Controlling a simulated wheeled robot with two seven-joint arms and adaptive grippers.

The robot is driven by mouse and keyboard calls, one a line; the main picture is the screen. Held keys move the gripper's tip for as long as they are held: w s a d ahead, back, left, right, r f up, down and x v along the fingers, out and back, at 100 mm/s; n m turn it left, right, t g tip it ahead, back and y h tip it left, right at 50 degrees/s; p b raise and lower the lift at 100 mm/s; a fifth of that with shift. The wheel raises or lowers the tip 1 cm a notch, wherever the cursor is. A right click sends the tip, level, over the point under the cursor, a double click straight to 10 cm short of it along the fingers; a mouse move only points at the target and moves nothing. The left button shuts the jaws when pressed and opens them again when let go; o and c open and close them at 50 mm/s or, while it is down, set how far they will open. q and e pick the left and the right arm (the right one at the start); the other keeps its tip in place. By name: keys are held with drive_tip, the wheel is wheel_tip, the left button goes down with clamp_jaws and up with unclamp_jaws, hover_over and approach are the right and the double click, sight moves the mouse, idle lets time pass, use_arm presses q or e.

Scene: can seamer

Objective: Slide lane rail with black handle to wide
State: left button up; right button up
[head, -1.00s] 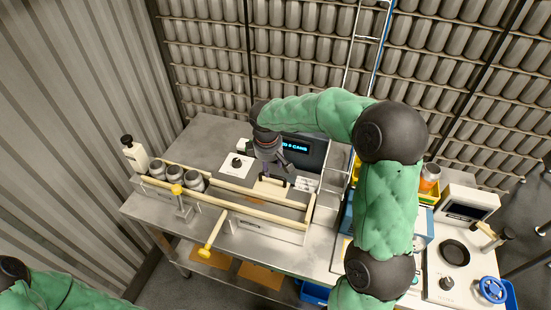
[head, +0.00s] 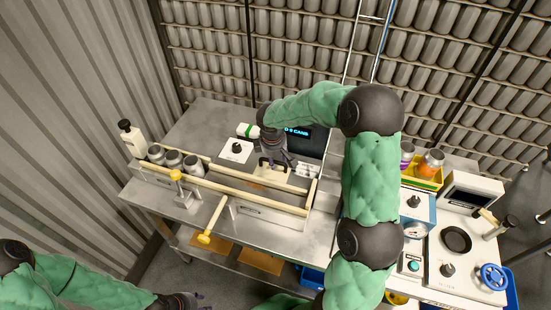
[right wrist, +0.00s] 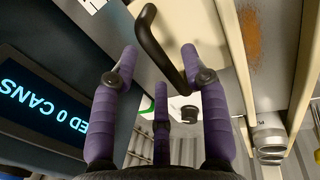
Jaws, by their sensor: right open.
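The black handle (head: 264,163) stands on a pale plate (head: 270,174) of the lane rail, toward the right end of the lane. The cream rail (head: 225,174) runs along the back of the lane. My right gripper (head: 276,160) points down over the handle, partly hiding it. In the right wrist view the black handle (right wrist: 158,45) passes between the spread purple fingers of my right gripper (right wrist: 158,55); the fingers are open, and I cannot tell whether they touch it. My left gripper (head: 185,301) is at the bottom edge, partly cut off, away from the rail.
Several metal cans (head: 172,158) stand in the lane's left end. A bottle (head: 131,138) stands left, a display (head: 298,133) behind, and a machine with a blue handwheel (head: 491,277) at right.

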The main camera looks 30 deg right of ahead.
clamp_jaws()
drive_tip(key=shift+w+d+p, duration=0.75)
drive_tip(key=shift+w+d, duration=0.65)
drive_tip(key=shift+d, duration=0.3)
drive_tip(key=shift+r, duration=0.1)
unclamp_jaws()
drive_tip(key=shift+w+d, duration=0.1)
wheel_tip(320, 180, up, 12)
drive_tip(key=s+a, duration=0.1)
drive_tip(key=a, duration=0.1)
drive_tip(key=shift+s+f, duration=0.2)
drive_tip(key=shift+s, duration=0.1)
